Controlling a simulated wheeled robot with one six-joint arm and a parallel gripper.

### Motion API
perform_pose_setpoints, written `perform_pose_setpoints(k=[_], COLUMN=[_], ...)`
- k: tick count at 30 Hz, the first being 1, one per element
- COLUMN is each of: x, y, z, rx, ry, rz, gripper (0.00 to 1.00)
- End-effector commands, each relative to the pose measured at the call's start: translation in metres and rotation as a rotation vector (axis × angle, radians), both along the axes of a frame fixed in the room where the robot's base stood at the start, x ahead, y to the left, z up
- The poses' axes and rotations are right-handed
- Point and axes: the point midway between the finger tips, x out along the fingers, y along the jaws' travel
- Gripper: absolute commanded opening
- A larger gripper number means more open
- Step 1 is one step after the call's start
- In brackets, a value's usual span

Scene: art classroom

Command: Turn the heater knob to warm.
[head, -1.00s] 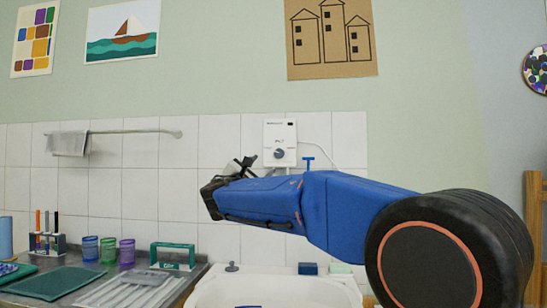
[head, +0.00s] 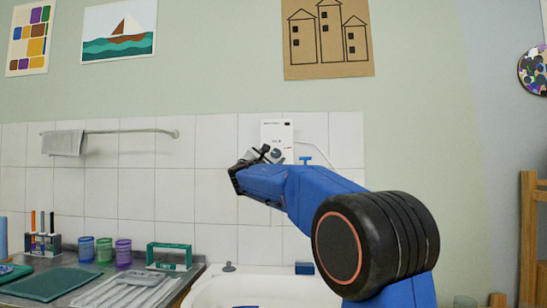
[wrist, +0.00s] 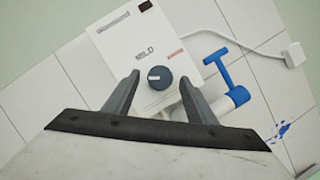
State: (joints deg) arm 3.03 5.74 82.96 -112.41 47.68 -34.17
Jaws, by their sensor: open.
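The white heater box (head: 270,130) is on the tiled wall, partly behind my gripper in the head view. In the wrist view the heater (wrist: 125,45) looks tilted. Its round dark grey knob (wrist: 160,77) has a white mark on its left part. The word MILD is printed above the knob, and a small red label, too blurred to read surely, is at the upper right of it. My gripper (wrist: 159,80) is open, with one finger on each side of the knob. Gaps show at both sides, and I cannot tell any contact. The head view shows my gripper (head: 262,153) at the heater's lower part.
A blue T-shaped handle (wrist: 222,72) stands right beside the heater, close to the right finger. A white cord (wrist: 250,45) runs from the heater to the right. Below are a white sink (head: 255,292) and a counter with cups (head: 104,249) and a green rack (head: 169,257).

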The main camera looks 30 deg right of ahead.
Motion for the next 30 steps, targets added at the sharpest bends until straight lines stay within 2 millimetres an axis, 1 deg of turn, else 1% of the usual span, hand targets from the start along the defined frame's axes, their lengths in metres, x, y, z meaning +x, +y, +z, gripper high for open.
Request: perform_pose_setpoints(k=[9,10,11,12,15,23,30], x=[0.0015,0.0014,0.0014,0.0015,0.0014,0.0016,0.0023], y=[-0.0023,-0.0022,-0.0022,-0.0022,-0.0021,-0.0019,-0.0010], z=[0.0010,0.0010,0.0010,0.0011,0.0009,0.0008,0.0018], rx=[0.000,0.000,0.000,0.000,0.000,0.012,0.094], ry=[0.000,0.000,0.000,0.000,0.000,-0.008,-0.064], rz=[0.000,0.000,0.000,0.000,0.000,0.000,0.000], gripper=[0.51,0.49,0.41,0.32,0.10,0.10,0.10])
